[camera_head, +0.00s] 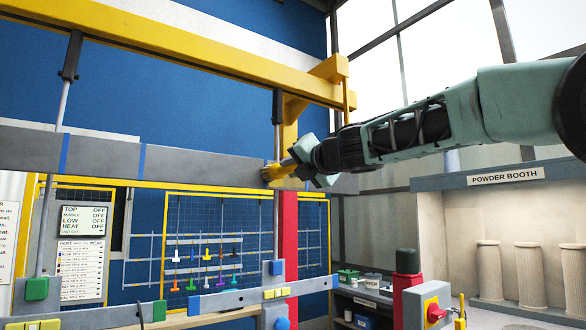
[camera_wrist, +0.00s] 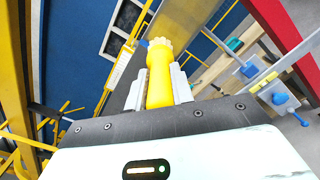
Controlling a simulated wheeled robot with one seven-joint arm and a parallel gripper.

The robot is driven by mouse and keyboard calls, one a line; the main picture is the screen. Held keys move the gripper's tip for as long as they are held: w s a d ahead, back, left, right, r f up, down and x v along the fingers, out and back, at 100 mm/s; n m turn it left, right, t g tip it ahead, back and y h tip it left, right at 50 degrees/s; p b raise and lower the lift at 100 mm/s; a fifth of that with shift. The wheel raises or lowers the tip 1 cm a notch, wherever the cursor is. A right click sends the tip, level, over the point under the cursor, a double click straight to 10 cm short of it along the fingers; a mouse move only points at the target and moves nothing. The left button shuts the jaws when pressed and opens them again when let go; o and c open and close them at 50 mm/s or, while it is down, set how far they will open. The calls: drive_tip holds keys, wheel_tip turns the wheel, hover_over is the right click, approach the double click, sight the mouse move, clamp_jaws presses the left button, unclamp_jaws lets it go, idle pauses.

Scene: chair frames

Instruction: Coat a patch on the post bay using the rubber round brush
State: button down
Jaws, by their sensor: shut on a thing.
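My gripper (camera_head: 305,165) is at the end of my outstretched arm, in the middle of the head view. It is shut on the yellow handle of the round brush (camera_head: 280,172). The wrist view shows the brush (camera_wrist: 158,80) upright between two grey fingers, its pale head pointing away from me. In the head view the brush head overlaps the long grey beam (camera_head: 200,168), which carries blue bands. I cannot tell whether the bristles touch it. The brush and gripper hide part of the beam near the yellow and red post (camera_head: 290,215).
A yellow overhead rail (camera_head: 190,45) runs above the beam, with hanger rods (camera_head: 62,105) between them. Below are a lower grey bar (camera_head: 225,298) with coloured clamps, a pegboard rack (camera_head: 210,240) and a red-button control box (camera_head: 428,305). The powder booth (camera_head: 505,177) stands right.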

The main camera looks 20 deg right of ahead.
drive_tip(key=shift+v, duration=2.9)
drive_tip(key=v, duration=0.3)
drive_tip(key=shift+r, duration=0.1)
